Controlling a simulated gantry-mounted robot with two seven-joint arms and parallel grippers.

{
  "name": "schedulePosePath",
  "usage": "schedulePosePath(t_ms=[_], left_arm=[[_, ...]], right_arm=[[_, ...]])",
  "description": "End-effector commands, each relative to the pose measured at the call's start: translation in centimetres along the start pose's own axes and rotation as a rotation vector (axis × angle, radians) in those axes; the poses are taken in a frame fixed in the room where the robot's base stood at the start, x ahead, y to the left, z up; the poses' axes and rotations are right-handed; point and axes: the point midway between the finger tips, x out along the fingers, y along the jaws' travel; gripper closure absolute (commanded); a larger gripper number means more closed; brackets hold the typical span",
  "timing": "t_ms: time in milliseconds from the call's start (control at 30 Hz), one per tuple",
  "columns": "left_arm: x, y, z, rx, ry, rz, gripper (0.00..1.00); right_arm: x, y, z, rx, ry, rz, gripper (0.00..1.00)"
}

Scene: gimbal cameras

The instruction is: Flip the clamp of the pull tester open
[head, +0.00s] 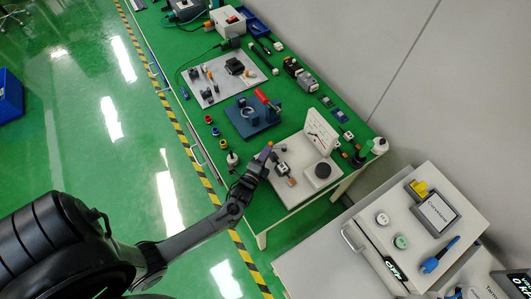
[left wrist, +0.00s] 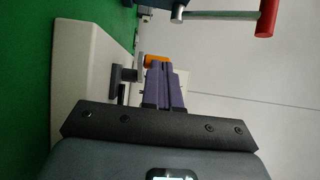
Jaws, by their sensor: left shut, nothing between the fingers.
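The pull tester (head: 313,178) has a pale base plate, an upright white panel with a dial, and a dark round part on its right. A small grey and dark mechanism (head: 281,168) sits at its left side; I cannot tell its clamp position clearly. My left gripper (head: 265,155) is at the tester's left edge, its purple fingers (left wrist: 165,85) shut together and empty. An orange piece (left wrist: 155,60) shows right at the fingertips in the left wrist view; whether they touch is unclear. A dark grey T-shaped part (left wrist: 125,75) stands beside them. My right gripper is out of view.
A blue fixture with a red lever (head: 262,97) stands behind the tester; a red handle (left wrist: 267,18) shows at the wrist view's top. Small colored parts (head: 212,125) lie left of the fixture. A grey cabinet (head: 365,262) stands at front right.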

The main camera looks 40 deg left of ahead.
Motion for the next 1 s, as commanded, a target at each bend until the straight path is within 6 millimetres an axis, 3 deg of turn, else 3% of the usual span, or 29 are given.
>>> schedulePosePath(t_ms=[467,1000], left_arm=[[1.5,0.0,1.7,-0.001,0.133,0.0,1.0],[0.3,-0.1,1.8,-0.001,0.134,0.002,1.0]], right_arm=[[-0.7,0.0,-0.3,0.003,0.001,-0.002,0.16],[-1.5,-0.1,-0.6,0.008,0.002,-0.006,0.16]])
